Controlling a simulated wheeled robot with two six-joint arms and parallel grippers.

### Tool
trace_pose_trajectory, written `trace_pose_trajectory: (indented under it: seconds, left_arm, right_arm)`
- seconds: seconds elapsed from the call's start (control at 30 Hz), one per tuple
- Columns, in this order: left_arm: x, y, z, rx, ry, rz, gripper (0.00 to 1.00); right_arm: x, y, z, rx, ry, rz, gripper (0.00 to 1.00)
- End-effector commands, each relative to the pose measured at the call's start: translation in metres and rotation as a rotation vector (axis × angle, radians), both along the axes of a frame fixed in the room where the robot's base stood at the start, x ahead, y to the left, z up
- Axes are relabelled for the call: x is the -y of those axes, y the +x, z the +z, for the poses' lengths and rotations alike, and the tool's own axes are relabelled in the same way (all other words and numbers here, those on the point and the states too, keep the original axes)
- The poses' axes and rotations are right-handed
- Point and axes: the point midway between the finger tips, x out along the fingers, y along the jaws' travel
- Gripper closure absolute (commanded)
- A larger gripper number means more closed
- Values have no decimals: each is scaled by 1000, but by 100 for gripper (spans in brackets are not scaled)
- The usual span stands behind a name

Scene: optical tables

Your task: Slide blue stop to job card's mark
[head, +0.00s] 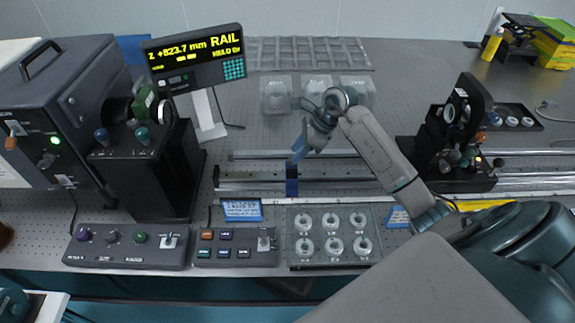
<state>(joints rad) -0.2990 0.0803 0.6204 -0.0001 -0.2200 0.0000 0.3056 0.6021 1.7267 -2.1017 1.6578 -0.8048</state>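The blue stop (291,182) sits on the dark rail (245,185) in the middle of the table, left of the rail's centre. My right gripper (300,150) comes in from the right and points down just above and behind the stop. Blue parts at its fingertips line up with the stop, so I cannot tell whether it touches it or how wide the fingers are. A small blue card with writing (242,210) stands in front of the rail; its text is too small to read. Another blue card (398,217) is partly hidden by my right arm. My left gripper is not in view.
A display (195,58) reads "RAIL", "+823.7 mm" and "HELD". Control boxes (125,246) (235,248) and a tray of round pieces (333,234) line the front edge. A dark optical unit (150,160) stands left, another (460,135) right.

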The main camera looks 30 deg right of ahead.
Motion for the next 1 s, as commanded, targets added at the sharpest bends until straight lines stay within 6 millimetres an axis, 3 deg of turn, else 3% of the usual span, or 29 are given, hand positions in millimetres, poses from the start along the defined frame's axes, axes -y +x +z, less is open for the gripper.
trace_pose_trajectory:
  seconds: [0.1, 0.2, 0.37, 0.7, 1.0]
  left_arm:
    - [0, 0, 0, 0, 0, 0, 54]
    - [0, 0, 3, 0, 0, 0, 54]
    - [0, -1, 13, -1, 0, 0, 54]
    - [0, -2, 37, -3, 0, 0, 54]
    - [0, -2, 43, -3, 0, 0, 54]
  right_arm:
    - [21, -5, 1, -52, -86, 12, 67]
    - [25, -6, -2, -70, -107, 13, 67]
    - [17, -3, -18, -73, -104, 13, 67]
    - [-4, 10, -76, -72, -103, 14, 67]
    - [-10, 14, -99, -69, -106, 14, 67]
